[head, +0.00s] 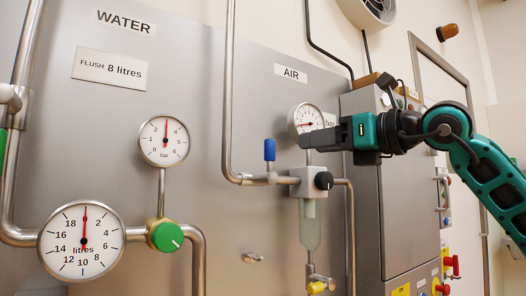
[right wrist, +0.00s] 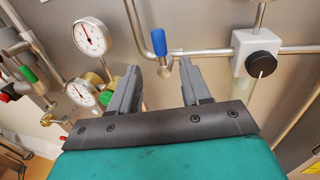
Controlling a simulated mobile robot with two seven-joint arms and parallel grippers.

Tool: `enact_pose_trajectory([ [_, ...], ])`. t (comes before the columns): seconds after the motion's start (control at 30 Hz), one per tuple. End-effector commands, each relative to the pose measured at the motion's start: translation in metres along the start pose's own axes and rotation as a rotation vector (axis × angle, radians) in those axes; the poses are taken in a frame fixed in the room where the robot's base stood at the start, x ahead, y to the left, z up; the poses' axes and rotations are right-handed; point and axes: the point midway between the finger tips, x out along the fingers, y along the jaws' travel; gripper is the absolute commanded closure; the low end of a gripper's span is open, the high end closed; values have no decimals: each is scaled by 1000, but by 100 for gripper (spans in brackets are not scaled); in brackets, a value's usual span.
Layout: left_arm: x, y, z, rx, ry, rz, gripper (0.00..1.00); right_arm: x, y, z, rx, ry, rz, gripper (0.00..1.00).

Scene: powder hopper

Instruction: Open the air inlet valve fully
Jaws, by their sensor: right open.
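The air inlet valve has a blue lever handle (head: 269,149) standing upright on a horizontal steel pipe under the AIR label, so the handle lies across the pipe. The blue handle (right wrist: 158,42) also shows in the right wrist view, just beyond the gap between my fingers. My right gripper (head: 311,139) is in front of the air gauge, to the right of the handle and slightly above it. In the right wrist view my right gripper (right wrist: 158,80) is open, with nothing between its fingers. It does not touch the handle. My left gripper is not in view.
The air gauge (head: 303,118) is partly hidden by my gripper. A regulator with a black knob (head: 323,181) stands right of the valve. The water side has a pressure gauge (head: 164,141), a litre dial (head: 82,241) and a green knob (head: 166,236). A grey cabinet (head: 405,210) is at right.

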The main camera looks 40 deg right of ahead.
Motion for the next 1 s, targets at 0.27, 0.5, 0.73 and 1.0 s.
enact_pose_trajectory([
  [0.27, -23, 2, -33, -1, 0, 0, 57, 52, 2, 6, 5, 3, 10, 53],
  [0.5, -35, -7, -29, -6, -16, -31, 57, 94, 3, 5, 5, 1, 11, 53],
  [0.73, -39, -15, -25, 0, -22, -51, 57, 116, 2, 2, 4, 0, 8, 53],
  [1.0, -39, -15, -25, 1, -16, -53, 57, 120, 2, -1, 2, 0, 6, 53],
])
